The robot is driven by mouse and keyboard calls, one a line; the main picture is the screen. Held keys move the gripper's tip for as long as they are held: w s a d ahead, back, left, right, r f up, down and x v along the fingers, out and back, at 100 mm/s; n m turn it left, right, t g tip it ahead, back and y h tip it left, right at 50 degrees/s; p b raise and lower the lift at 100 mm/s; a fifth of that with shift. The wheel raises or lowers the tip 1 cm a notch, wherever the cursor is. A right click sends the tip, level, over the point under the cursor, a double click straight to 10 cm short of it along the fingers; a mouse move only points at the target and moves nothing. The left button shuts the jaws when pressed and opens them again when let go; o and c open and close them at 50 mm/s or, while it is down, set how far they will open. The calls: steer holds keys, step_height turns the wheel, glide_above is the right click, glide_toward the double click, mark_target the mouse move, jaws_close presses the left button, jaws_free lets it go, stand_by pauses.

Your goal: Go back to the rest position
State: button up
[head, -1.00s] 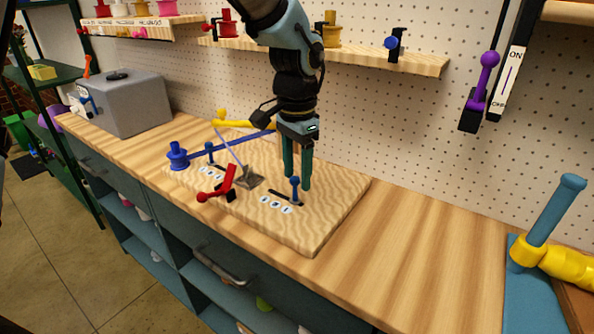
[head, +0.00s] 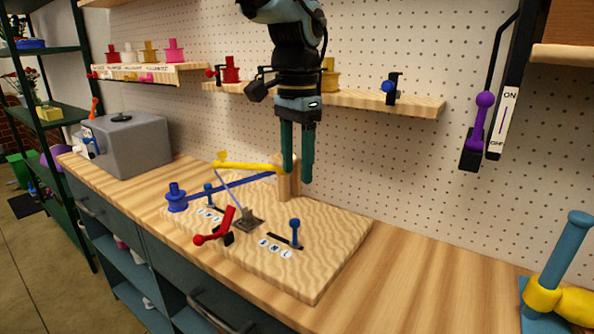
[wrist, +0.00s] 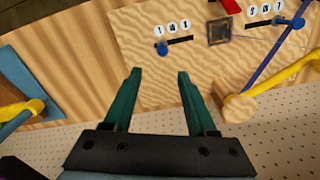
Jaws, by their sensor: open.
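My gripper (head: 297,152) hangs fingers down above the right part of the wooden board (head: 330,255), in front of the pegboard. Its two green fingers are apart with nothing between them; they also show in the wrist view (wrist: 160,75). The board lies on the counter below. It carries a blue knob in a slot (head: 295,232), a second blue knob (head: 209,192), a red lever (head: 215,236), a blue spool (head: 175,198), a yellow arm (head: 245,167) and a wooden post (head: 283,185). The fingers partly cover the post in the head view and are clear of the knobs.
A shelf (head: 380,103) with spools runs along the pegboard behind my gripper. A grey box (head: 130,145) stands at the left. A purple-handled switch (head: 482,115) hangs at the right. A blue and yellow lever device (head: 560,270) stands at the right end. The counter right of the board is clear.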

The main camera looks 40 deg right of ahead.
stand_by(0.3)
steer(key=w+a+f+n, duration=0.3)
steer(key=w+a+n, duration=0.1)
steer(key=w+a, duration=0.4)
steer(key=w+a+f+n, duration=0.3)
steer(key=w+a, duration=0.3)
steer(key=a, duration=0.4)
steer(key=a+f+n, duration=0.2)
steer(key=a+n, duration=0.1)
steer(key=a, duration=0.5)
steer(key=a+f+n+t, duration=0.1)
steer(key=a+n, duration=0.3)
steer(key=a, duration=0.4)
steer(key=s+a+f+n, duration=0.1)
steer(key=a+f+n, duration=0.2)
steer(key=a, duration=0.5)
steer(key=shift+f+n+t, duration=0.3)
steer(key=shift+f, duration=0.15)
